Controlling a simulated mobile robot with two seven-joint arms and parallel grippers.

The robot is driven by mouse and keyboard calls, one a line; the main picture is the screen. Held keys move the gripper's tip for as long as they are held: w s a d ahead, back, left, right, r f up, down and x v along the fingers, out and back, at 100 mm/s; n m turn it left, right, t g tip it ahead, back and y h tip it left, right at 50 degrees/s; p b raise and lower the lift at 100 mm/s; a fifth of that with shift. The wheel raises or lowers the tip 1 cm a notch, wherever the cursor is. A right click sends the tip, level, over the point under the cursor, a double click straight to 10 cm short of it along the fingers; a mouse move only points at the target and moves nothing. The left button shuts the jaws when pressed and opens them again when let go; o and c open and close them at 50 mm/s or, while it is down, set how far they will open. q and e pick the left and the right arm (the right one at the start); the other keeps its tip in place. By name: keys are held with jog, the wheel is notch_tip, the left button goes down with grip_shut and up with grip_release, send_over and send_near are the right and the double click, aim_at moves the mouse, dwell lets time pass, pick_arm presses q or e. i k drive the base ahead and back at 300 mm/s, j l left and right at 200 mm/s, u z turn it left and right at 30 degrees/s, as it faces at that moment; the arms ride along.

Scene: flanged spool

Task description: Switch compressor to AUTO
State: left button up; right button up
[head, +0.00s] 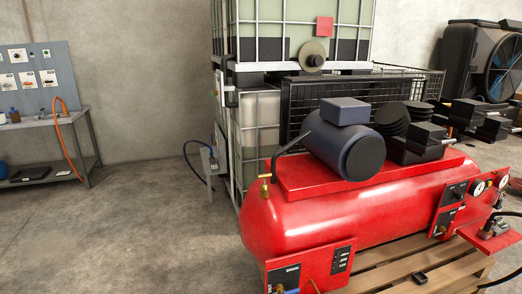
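The compressor is a red horizontal tank (330,220) on a wooden pallet (405,272), with a dark motor (345,145) and a finned pump on top. A red panel (436,228) at its right end carries dark controls, with two round white gauges (478,187) beside it. A second red panel (328,262) at the lower front has dark label plates. The lettering is too small to read, so I cannot tell which control has AUTO or how it is set. Neither of my grippers shows in the head view.
A caged liquid tank (285,25) stands behind the compressor. A grey workbench (50,125) with an orange hose (68,145) is at the left. A large black fan unit (485,60) is at the back right. The concrete floor at the left front is clear.

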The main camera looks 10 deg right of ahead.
aim_at(459, 196)
jog(key=z, duration=1.65)
